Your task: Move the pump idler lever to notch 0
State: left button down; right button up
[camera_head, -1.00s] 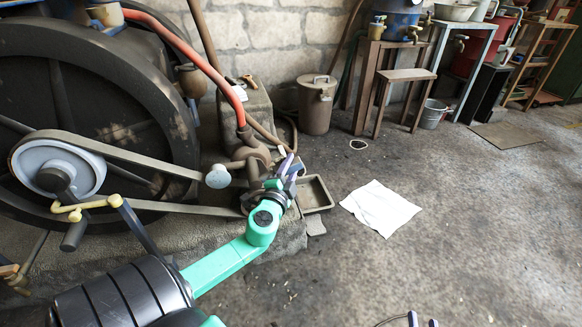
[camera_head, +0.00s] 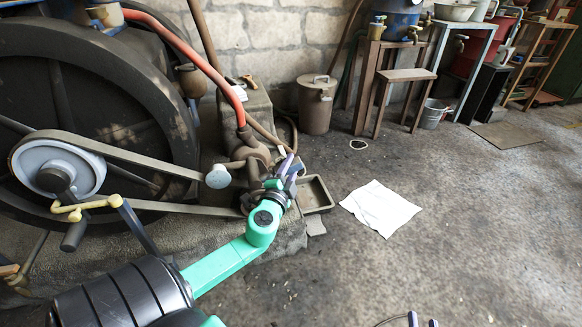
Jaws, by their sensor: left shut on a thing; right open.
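My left gripper (camera_head: 284,175) reaches in over the floor to the pump (camera_head: 250,158) at the right end of the belt. It is shut on what appears to be the pump idler lever, which its fingers and wrist mostly hide. A round pale grey idler (camera_head: 218,177) sits between the upper and lower runs of the belt (camera_head: 130,153). The notches and their numbers cannot be made out. My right gripper (camera_head: 422,321) shows only its fingertips at the bottom edge, apart and empty, over bare floor.
A large dark flywheel (camera_head: 120,95) and a grey pulley (camera_head: 58,170) with a yellow-handled crank (camera_head: 88,206) stand at the left. A shallow metal tray (camera_head: 315,194) lies beside the pump. A white sheet (camera_head: 380,208) lies on open floor to the right.

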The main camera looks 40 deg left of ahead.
pick_arm(q)
jog(key=shift+f, duration=0.1)
jog(key=shift+w+d+f+m+g+p, duration=0.1)
jog(key=shift+f+m+g+p, duration=0.35)
jog(key=shift+p, duration=0.5)
pick_arm(e)
jog(key=s+f+g, duration=0.3)
jog(key=s+f, duration=0.3)
pick_arm(q)
jog(key=m+p, duration=0.1)
jog(key=p, duration=0.1)
jog(key=shift+d+f+g+h+p, duration=0.1)
jog(key=shift+g+h+p, duration=0.15)
jog(key=shift+h+p, duration=0.1)
notch_tip(320, 180, down, 4)
jog(key=shift+r+m+g+p, duration=0.2)
jog(key=shift+m+g+p, duration=0.5)
jog(key=shift+m, duration=0.25)
jog(key=c, duration=0.5)
grip_release()
pick_arm(e)
jog(key=shift+g+h, duration=0.3)
jog(key=shift+g, duration=0.2)
jog(key=r, duration=0.4)
jog(key=shift+s+a+r, duration=0.15)
jog(key=shift+s+r, duration=0.05)
jog(key=shift+r, duration=0.15)
pick_arm(q)
jog(key=shift+r, duration=0.1)
